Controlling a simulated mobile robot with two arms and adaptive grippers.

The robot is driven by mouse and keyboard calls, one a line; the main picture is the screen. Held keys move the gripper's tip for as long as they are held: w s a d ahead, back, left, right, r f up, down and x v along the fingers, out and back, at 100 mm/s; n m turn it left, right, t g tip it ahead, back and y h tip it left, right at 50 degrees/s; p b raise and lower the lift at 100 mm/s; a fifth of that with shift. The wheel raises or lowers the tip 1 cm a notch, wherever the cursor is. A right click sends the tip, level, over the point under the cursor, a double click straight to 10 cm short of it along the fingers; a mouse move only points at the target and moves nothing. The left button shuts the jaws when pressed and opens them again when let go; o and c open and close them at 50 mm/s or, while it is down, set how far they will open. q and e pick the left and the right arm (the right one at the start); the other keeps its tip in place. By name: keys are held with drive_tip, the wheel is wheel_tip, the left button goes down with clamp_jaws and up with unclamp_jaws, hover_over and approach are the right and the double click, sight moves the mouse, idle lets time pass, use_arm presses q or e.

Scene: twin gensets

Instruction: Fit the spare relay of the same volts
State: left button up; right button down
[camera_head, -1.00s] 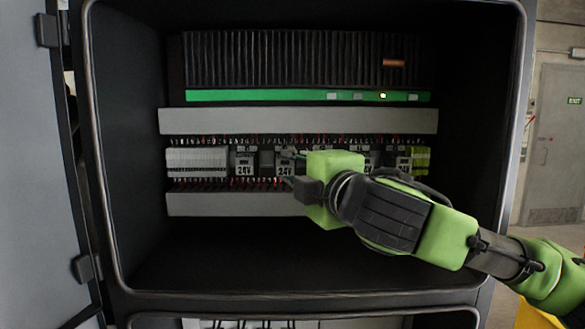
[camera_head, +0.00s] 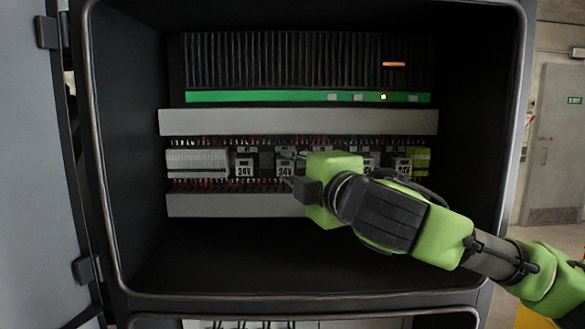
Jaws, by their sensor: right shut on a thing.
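A row of relays sits on the rail inside the open cabinet. One relay (camera_head: 244,168) marked 24V stands left of my gripper. Another relay marked 24V (camera_head: 286,167) is at the fingertips of my right gripper (camera_head: 290,168), which is shut on it. Whether that relay is seated in the row or held just in front of it, I cannot tell. Further relays (camera_head: 403,166) show to the right of the gripper, and their marks are too small to read. The gripper body hides part of the row. My left gripper is not in view.
Grey wire ducts run above (camera_head: 300,122) and below (camera_head: 230,205) the row. Terminal blocks (camera_head: 197,161) stand at its left end. A finned unit with a green strip (camera_head: 260,96) is above. The cabinet door (camera_head: 40,180) stands open at left. The cabinet floor is clear.

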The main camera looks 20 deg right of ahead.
drive_tip(key=shift+w, duration=0.15)
idle(0.6)
drive_tip(key=c, duration=1.6)
unclamp_jaws()
drive_tip(key=shift+c, duration=0.2)
